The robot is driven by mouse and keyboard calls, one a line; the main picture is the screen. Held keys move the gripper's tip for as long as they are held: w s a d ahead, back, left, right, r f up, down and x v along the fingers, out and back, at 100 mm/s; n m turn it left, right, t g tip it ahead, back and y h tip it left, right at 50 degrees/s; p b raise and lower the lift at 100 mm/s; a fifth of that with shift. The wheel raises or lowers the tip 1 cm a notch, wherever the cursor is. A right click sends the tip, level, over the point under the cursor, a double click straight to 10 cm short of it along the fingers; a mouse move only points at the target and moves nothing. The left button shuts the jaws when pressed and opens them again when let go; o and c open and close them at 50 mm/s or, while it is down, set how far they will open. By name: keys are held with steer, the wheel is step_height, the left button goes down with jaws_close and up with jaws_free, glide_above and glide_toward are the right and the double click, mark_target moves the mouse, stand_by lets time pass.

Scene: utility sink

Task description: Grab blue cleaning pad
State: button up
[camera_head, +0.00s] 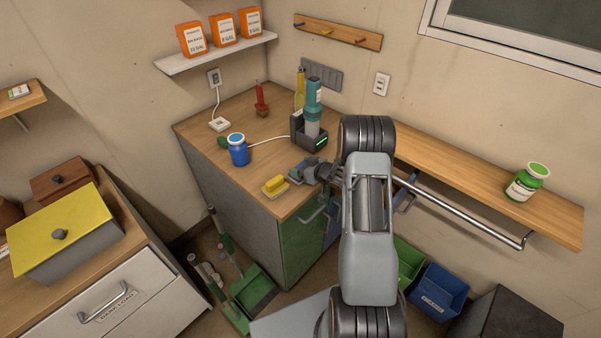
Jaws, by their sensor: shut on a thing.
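The blue cleaning pad (296,174) is small in the camera_head view, at the front edge of the wooden counter. My gripper (304,171) reaches it from the right and is shut on it. The fingers and the arm hide part of the pad, and I cannot tell whether it touches the counter. A yellow pad (275,186) lies just left of it on the counter, apart from my gripper.
A blue jar (238,149) and a dark charging stand (311,136) with a teal-topped device stand behind on the counter (197,128). A metal rail (465,215) runs along the right shelf. Green and blue bins stand below. The counter's left front is clear.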

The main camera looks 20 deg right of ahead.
steer(key=shift+c, duration=1.4)
steer(key=shift+r, duration=0.2)
